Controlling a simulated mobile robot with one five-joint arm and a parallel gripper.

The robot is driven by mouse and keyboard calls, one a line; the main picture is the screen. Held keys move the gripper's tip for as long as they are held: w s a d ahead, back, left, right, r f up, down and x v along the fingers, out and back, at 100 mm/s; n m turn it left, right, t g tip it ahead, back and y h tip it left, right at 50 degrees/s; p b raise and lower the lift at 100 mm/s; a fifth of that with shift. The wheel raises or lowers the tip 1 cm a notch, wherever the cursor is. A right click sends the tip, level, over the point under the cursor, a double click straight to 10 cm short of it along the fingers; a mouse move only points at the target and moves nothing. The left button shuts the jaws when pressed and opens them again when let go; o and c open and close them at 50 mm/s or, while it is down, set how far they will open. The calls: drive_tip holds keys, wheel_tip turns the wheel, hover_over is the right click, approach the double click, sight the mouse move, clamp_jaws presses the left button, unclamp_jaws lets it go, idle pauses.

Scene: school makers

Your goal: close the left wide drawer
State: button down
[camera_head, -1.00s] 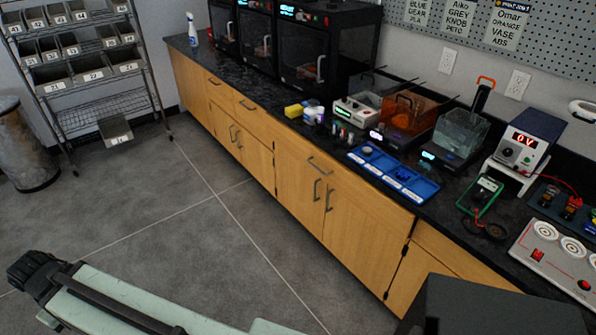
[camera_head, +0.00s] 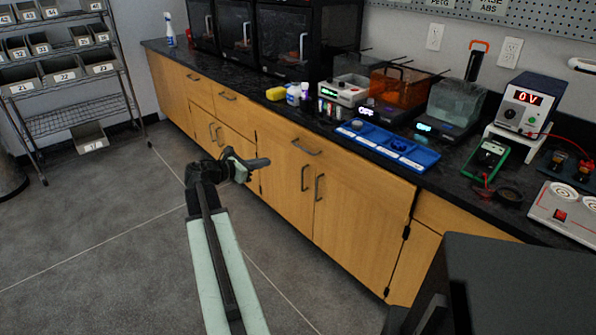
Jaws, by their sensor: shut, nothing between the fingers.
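The wooden cabinet run has a wide drawer (camera_head: 318,158) with a grey bar handle, above a pair of doors (camera_head: 335,215) with upright handles. Two narrower drawer fronts, the far drawer (camera_head: 185,72) and the nearer drawer (camera_head: 236,108), are to its left. The fronts look about flush; I cannot tell whether any stands slightly out. My gripper (camera_head: 266,162) is shut and empty, pointing right. In the picture it lies left of and a little below the wide drawer's handle, in front of the cabinet face. I cannot tell whether it touches the wood.
The black countertop (camera_head: 222,76) carries printers, a blue tray (camera_head: 385,150), bottles and a power supply (camera_head: 528,105). A wire shelf with bins (camera_head: 68,75) stands at the left. The grey floor (camera_head: 100,240) before the cabinet is clear. A dark box (camera_head: 520,285) fills the lower right.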

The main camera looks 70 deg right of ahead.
sight(306, 151)
drive_tip(key=shift+n, duration=0.4)
drive_tip(key=b+x, duration=0.1)
drive_tip(key=x, duration=0.4)
drive_tip(key=s+r+x, duration=0.1)
drive_tip(key=x, duration=0.4)
drive_tip(key=r+b+x, duration=0.1)
drive_tip(key=x, duration=0.5)
drive_tip(key=shift+s+b, duration=0.25)
drive_tip(key=shift+b, duration=0.1)
drive_tip(key=shift+w, duration=0.1)
